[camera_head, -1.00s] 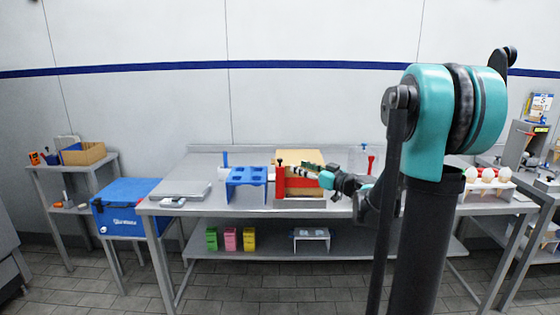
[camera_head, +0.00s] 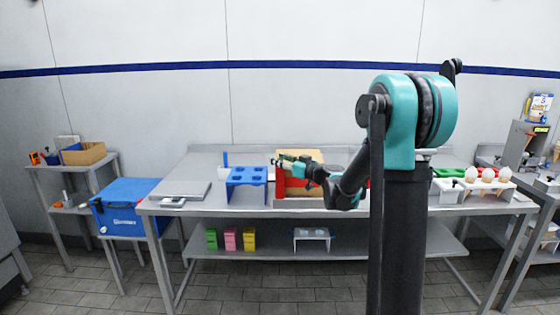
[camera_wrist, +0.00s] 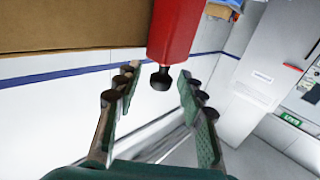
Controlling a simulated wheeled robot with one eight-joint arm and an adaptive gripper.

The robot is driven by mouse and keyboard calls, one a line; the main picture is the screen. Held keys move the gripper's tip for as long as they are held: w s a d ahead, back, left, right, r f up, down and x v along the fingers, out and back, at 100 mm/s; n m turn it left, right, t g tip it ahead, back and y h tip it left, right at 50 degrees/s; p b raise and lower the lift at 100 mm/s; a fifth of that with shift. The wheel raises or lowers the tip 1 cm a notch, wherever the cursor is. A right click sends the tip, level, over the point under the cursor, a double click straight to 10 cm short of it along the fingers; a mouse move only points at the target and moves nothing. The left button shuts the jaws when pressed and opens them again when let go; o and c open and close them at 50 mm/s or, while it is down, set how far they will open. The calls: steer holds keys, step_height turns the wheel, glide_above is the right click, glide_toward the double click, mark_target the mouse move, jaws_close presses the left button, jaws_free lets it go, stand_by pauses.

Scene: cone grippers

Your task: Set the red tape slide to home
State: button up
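The red tape slide appears in the wrist view as a red post (camera_wrist: 175,30) with a black knob (camera_wrist: 160,79) on its end. In the head view a red upright (camera_head: 280,184) stands at the left end of a low fixture on the bench, partly hidden by my gripper (camera_head: 288,160). In the wrist view my gripper (camera_wrist: 157,88) is open. Its fingers lie on either side of the knob in the picture, with visible gaps. I cannot tell how deep the knob sits between them, and no contact shows.
A tan box (camera_head: 301,154) stands behind the fixture, and a tan surface (camera_wrist: 70,25) fills the wrist view's upper left. A blue rack (camera_head: 246,175) stands just left of the fixture. A white holder with round white items (camera_head: 487,174) is at right.

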jaws_close()
steer(key=shift+d, duration=0.1)
steer(key=d, duration=1.6)
steer(key=shift+d, duration=0.1)
jaws_free()
steer(key=shift+d, duration=0.1)
steer(key=v, duration=1.2)
